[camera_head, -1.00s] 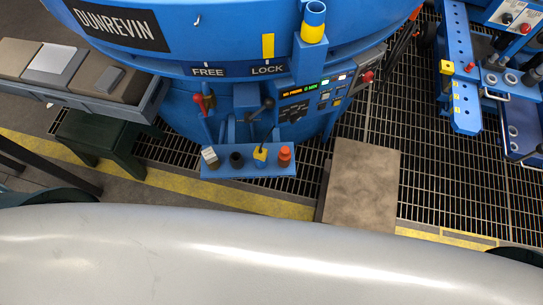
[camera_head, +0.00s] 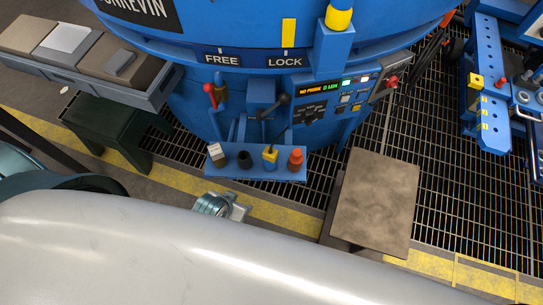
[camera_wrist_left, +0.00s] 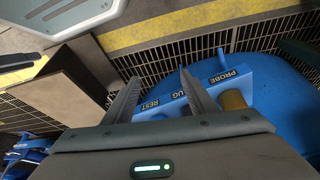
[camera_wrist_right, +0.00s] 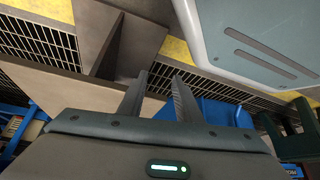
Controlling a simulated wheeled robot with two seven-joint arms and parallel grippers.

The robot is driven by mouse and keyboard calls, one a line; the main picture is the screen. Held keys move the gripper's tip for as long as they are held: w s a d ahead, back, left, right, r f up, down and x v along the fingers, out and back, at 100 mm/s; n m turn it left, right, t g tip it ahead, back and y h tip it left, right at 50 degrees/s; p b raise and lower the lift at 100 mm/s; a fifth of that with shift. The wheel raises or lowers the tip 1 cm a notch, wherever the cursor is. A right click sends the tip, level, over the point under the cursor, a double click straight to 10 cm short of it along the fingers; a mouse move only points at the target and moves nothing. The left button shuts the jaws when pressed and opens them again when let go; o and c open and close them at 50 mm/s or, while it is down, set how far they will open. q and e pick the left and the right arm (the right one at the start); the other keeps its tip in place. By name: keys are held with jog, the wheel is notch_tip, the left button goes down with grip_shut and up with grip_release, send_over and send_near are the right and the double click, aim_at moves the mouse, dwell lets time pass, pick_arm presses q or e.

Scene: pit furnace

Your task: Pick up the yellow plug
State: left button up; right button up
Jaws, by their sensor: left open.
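The yellow plug (camera_head: 270,156) stands on the small blue ledge (camera_head: 232,173) at the furnace's front, between a dark cup and a red-orange piece. My left gripper (camera_head: 240,212) is below and in front of the ledge, apart from the plug; my pale arm hides part of it. In the left wrist view its two fingers (camera_wrist_left: 160,78) are apart with nothing held. Lettering including "PROBE" and "REST" shows on the ledge there; I cannot make out the plug. My right gripper shows only in the right wrist view, fingers (camera_wrist_right: 159,76) apart and empty.
A dark cup (camera_head: 244,160), a red-orange piece (camera_head: 296,160) and a white-topped block (camera_head: 217,154) share the ledge. A brown-topped stand (camera_head: 375,203) is to the right. A grey tray (camera_head: 85,72) is at left; a blue rack (camera_head: 490,75) at far right.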

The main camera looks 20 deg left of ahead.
aim_at(267, 149)
pick_arm(q)
jog(key=w+d+r+n+g+h+p, duration=0.1)
jog(key=w+d+r+n+h, duration=0.2)
jog(key=r, duration=0.6)
jog(key=w+d+r+n+g+p, duration=0.1)
jog(key=w+d+r+n, duration=0.2)
jog(key=r, duration=0.5)
jog(key=w+a+r+n+g, duration=0.1)
jog(key=w+a+r+n, duration=0.1)
jog(key=w+a+n, duration=0.2)
jog(key=w+a+r+n+g, duration=0.2)
jog(key=w+a+n, duration=0.2)
jog(key=w+n, duration=0.4)
jog(key=w, duration=0.2)
jog(key=shift+w+a+r+h, duration=0.2)
jog(key=shift+w+r+h, duration=0.1)
jog(key=shift+r+h, duration=0.1)
pick_arm(e)
jog(key=shift+s+a+r+t, duration=0.3)
jog(key=shift+s+a+r, duration=0.05)
jog(key=shift+a, duration=0.05)
